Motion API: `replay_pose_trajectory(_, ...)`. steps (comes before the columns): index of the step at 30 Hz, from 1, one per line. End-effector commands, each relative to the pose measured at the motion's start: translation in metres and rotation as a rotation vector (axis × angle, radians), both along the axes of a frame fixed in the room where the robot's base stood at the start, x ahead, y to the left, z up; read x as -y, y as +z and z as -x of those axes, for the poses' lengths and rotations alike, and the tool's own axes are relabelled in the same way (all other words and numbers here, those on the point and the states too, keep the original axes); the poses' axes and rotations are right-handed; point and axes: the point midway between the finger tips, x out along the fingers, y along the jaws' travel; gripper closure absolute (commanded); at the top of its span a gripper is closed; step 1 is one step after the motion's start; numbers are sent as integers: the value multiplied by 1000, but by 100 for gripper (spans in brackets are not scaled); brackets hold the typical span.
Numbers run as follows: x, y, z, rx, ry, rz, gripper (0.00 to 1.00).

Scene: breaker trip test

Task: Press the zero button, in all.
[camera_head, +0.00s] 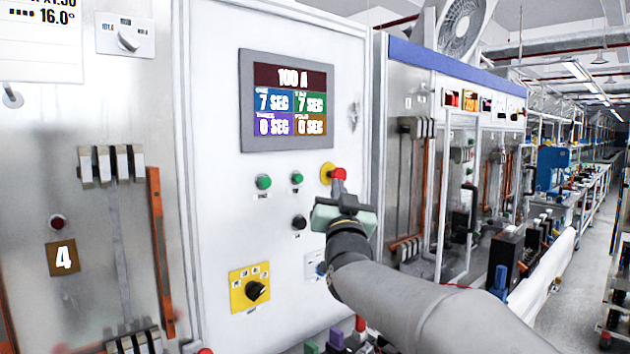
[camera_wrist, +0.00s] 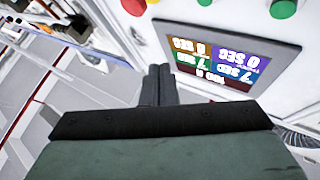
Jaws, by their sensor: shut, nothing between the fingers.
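The white panel carries a display (camera_head: 288,103) reading 100 A, 7 SEC, 7 SEC, 0 SEC and 0 SEC. Below it are a left green button (camera_head: 264,182), a smaller green button (camera_head: 297,178), a black button (camera_head: 299,222) and a red button (camera_head: 338,174) on a yellow ring. Their labels are too small to read, so I cannot tell which is zero. My gripper (camera_head: 340,186) is shut and empty, in front of the panel just below the red button in the picture; contact cannot be told. The wrist view shows the closed fingers (camera_wrist: 159,84) beside the upside-down display (camera_wrist: 228,55).
A yellow plate with a black rotary knob (camera_head: 255,291) sits low on the panel. A cabinet with breakers and a plate marked 4 (camera_head: 63,258) stands left. Another cabinet (camera_head: 450,60) stands right, with benches (camera_head: 590,190) and an aisle beyond.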

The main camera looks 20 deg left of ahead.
Motion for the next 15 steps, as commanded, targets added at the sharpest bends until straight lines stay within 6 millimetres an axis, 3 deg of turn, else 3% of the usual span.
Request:
replay_pose_trajectory(8,-1,0,-1,-2,0,2,100)
replay_pose_trajectory(15,-19,4,-12,-5,1,4,100)
